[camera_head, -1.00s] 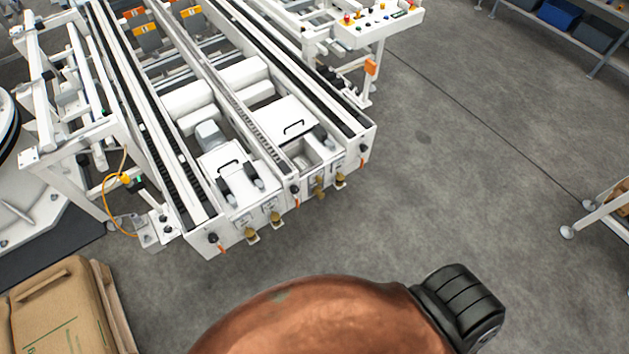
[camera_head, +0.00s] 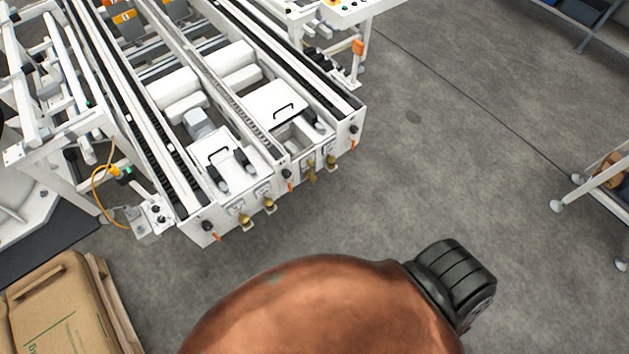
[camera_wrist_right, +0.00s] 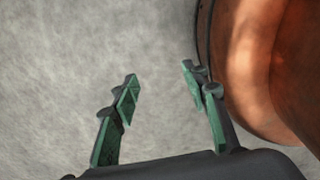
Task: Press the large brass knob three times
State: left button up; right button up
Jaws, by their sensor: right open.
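Several small brass knobs stick out of the white end face of the conveyor machine (camera_head: 262,190) in the head view. Two sit on the left part, a left brass knob (camera_head: 244,222) and one beside it (camera_head: 270,205). Two sit further right, a brass knob (camera_head: 311,174) that looks a little longer and another (camera_head: 330,161). They are too small to tell surely which is the large one. My right gripper (camera_wrist_right: 162,92) shows in the right wrist view, open and empty over grey floor. No knob is in that view. My left gripper is not in view.
A white-legged stand (camera_head: 590,190) is at the right edge. A control panel (camera_head: 345,8) is at the top. Open grey floor (camera_head: 450,150) lies right of the machine and in front of it.

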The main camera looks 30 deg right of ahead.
jog(key=shift+c, duration=0.6)
grip_shut()
dwell(1.1)
